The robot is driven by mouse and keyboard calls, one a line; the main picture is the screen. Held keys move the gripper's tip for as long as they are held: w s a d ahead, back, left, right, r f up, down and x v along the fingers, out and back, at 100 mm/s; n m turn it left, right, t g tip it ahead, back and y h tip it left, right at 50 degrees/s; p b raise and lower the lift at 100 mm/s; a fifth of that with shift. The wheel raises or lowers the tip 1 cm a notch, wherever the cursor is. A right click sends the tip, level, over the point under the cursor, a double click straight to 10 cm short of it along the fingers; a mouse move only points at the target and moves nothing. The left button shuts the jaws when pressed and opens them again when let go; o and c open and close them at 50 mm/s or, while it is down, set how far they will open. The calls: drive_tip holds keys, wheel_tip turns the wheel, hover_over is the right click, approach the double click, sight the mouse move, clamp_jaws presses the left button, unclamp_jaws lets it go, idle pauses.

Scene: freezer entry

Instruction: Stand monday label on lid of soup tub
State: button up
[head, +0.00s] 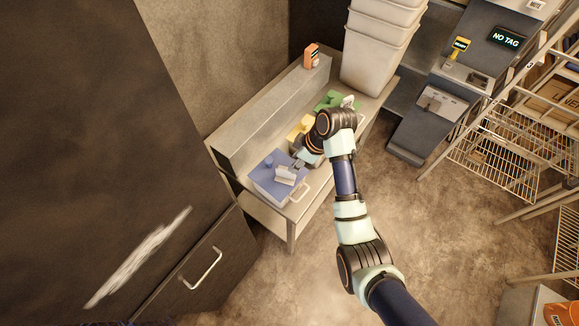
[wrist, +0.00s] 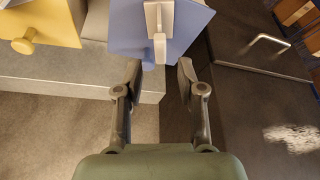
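Several lidded tubs stand in a row on the bench. The nearest has a blue lid (head: 268,164), also in the wrist view (wrist: 125,30); a yellow lid (head: 297,128) and a green lid (head: 328,101) are behind it, partly hidden by my arm. I cannot tell which tub is soup. A pale piece (head: 286,174) is at the blue lid; it shows at the top of the wrist view (wrist: 158,18). No writing on it is readable. My gripper (wrist: 160,72) is open, its fingers apart with nothing visibly held, close to this piece. I cannot identify the Monday label for certain.
An orange device (head: 311,57) stands on the ledge behind the tubs. Stacked white bins (head: 375,55) are at the bench's far end. A machine with a "NO TAG" display (head: 506,39) and a yellow tag (head: 461,45) stands right, beside wire shelves (head: 500,155). Dark cabinet (head: 205,265) left.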

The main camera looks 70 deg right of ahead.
drive_tip(key=shift+v, duration=1.15)
drive_tip(key=w+a+r+t+h, duration=0.1)
drive_tip(key=w+a+r+t, duration=0.3)
drive_tip(key=a, duration=0.6)
drive_tip(key=w+a+r+g, duration=0.1)
drive_tip(key=w+a+r, duration=0.1)
drive_tip(key=w+a, duration=0.55)
drive_tip(key=w+a+r+t+h, duration=0.1)
drive_tip(key=w+a+r+t, duration=0.15)
drive_tip(key=a, duration=0.95)
drive_tip(key=s+a+r+t+y, duration=0.25)
drive_tip(key=a+r, duration=0.55)
drive_tip(key=a, duration=0.4)
wheel_tip(320, 180, up, 11)
drive_tip(key=p, duration=1.1)
drive_tip(key=shift+f+h, duration=0.15)
drive_tip(key=shift+h, duration=0.2)
drive_tip(key=shift+w, duration=0.1)
